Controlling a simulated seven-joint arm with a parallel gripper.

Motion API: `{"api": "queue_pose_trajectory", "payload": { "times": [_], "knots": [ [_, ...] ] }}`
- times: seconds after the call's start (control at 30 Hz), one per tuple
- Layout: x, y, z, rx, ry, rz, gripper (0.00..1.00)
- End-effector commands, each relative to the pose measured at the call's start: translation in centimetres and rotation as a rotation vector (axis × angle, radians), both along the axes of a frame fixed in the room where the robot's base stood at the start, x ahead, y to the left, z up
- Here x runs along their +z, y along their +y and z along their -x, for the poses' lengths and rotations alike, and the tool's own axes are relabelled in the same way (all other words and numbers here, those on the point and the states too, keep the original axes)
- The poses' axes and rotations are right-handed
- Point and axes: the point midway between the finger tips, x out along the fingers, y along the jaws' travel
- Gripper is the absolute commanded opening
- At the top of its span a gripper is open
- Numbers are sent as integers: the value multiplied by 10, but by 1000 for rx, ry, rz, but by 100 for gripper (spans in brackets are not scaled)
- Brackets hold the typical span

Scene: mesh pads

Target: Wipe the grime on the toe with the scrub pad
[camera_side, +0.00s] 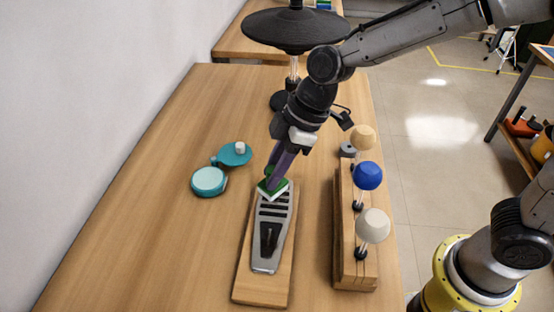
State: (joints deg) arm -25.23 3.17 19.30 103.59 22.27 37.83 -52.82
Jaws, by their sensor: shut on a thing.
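My gripper (276,178) points down at the far end of a pedal (268,247) and is shut on the scrub pad (270,190), which is green with a white underside. The pad lies tilted at the pedal's far end and looks to be touching it or just above; I cannot tell which. The pedal is a grey metal plate with dark slots, on a wooden board. The toe area under the pad is hidden, and I cannot make out any grime on it.
A teal round case (209,181) and a teal lidded piece (234,154) lie left of the pedal. A wooden rack (343,245) with tan, blue (367,176) and white-headed mallets stands at right. A dark cymbal (296,30) on a stand is behind. The table's near left is clear.

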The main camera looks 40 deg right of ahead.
Motion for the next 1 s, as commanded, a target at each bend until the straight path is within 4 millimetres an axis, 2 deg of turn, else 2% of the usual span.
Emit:
{"api": "queue_pose_trajectory", "payload": {
  "times": [0.7,1.0],
  "knots": [
    [-70,-2,-2,-5,3,1,0],
    [-70,-22,-23,-4,-1,-1,0]
  ]
}}
